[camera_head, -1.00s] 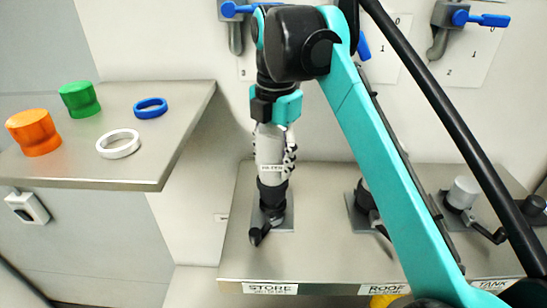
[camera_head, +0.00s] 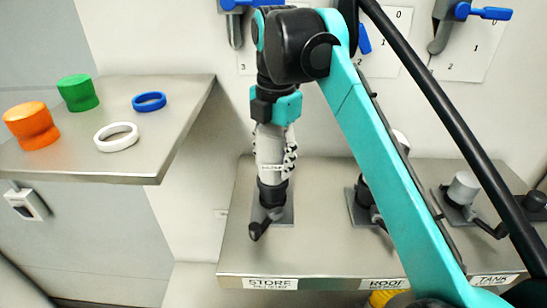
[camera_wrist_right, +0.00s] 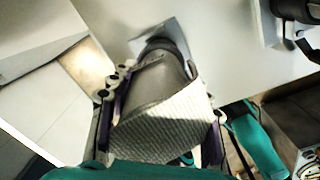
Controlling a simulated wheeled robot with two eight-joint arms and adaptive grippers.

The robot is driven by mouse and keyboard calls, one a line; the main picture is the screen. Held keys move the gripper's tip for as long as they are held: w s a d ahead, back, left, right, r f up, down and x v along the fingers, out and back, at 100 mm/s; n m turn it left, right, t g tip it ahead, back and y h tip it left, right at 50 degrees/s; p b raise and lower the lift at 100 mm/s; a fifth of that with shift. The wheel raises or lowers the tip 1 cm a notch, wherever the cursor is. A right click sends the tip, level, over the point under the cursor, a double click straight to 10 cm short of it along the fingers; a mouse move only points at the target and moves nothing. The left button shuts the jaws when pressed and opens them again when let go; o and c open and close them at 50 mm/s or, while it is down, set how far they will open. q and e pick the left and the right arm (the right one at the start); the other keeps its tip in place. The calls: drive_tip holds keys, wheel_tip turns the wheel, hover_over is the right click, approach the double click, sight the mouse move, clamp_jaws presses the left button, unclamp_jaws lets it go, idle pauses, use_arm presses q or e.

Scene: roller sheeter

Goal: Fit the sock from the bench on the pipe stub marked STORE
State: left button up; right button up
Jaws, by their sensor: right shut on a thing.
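The sock is a pale grey-white sleeve (camera_head: 270,152) with a small label, unreadable here. My right gripper (camera_head: 273,148) is shut on it, pointing down above the STORE stub. In the right wrist view the sock (camera_wrist_right: 162,118) shows a ribbed white end and a smoother grey part between the gripper's fingers (camera_wrist_right: 160,110). The black STORE stub (camera_head: 271,193) stands below the sock on a grey plate, with a black lever at its front. The sock's lower end meets the stub's black part; I cannot tell how far it is over it. My left gripper is not in view.
Stubs marked ROOF (camera_head: 362,200) and TANK (camera_head: 463,188) stand to the right. Blue-handled valves (camera_head: 484,12) are on the wall.

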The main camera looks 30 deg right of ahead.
drive_tip(key=shift+f, duration=0.25)
drive_tip(key=o, duration=1.4)
drive_tip(key=shift+r, duration=0.1)
wheel_tip(320, 180, up, 11)
drive_tip(key=shift+d+r, duration=0.1)
drive_tip(key=shift+s+r, duration=0.15)
drive_tip(key=shift+r, duration=0.2)
